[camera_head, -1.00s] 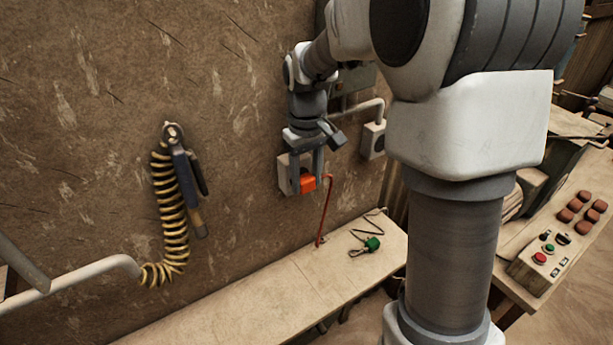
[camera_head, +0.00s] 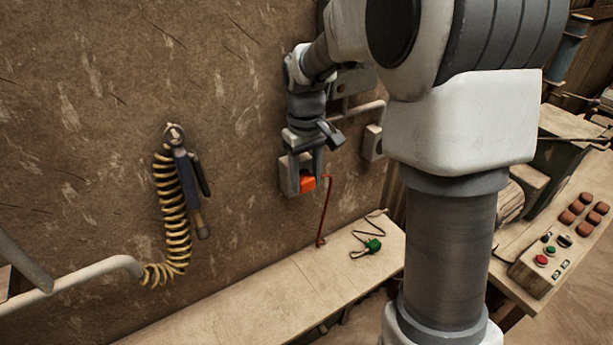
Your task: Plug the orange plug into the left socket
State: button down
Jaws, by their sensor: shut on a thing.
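My gripper (camera_head: 306,178) is shut on the orange plug (camera_head: 308,184) at the left socket (camera_head: 287,176) on the wall. The plug is right against the front of the socket box, and the gripper's fingers hide part of both. I cannot tell from this view how deep the plug sits. Its red cord (camera_head: 325,212) hangs from it down to the bench.
A second socket (camera_head: 372,143) is on the wall to the right, partly behind my arm. A green plug (camera_head: 374,245) with a dark cord lies on the bench (camera_head: 290,295). A coiled yellow hose (camera_head: 172,215) hangs at left. A button panel (camera_head: 543,262) stands at right.

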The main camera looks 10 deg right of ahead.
jog(key=shift+c, duration=1.3)
grip_release()
notch_tip(320, 180, up, 17)
jog(key=s+f+m+t+b, duration=0.1)
jog(key=s+f, duration=0.4)
jog(key=s, duration=0.5)
jog(key=s+f+m+t+b, duration=0.2)
jog(key=s+f+t, duration=0.2)
jog(key=s, duration=0.7)
jog(key=shift+s+d+f+m+t+b, duration=0.2)
jog(key=shift+s+f+m+t+b, duration=0.15)
jog(key=shift+f, duration=0.35)
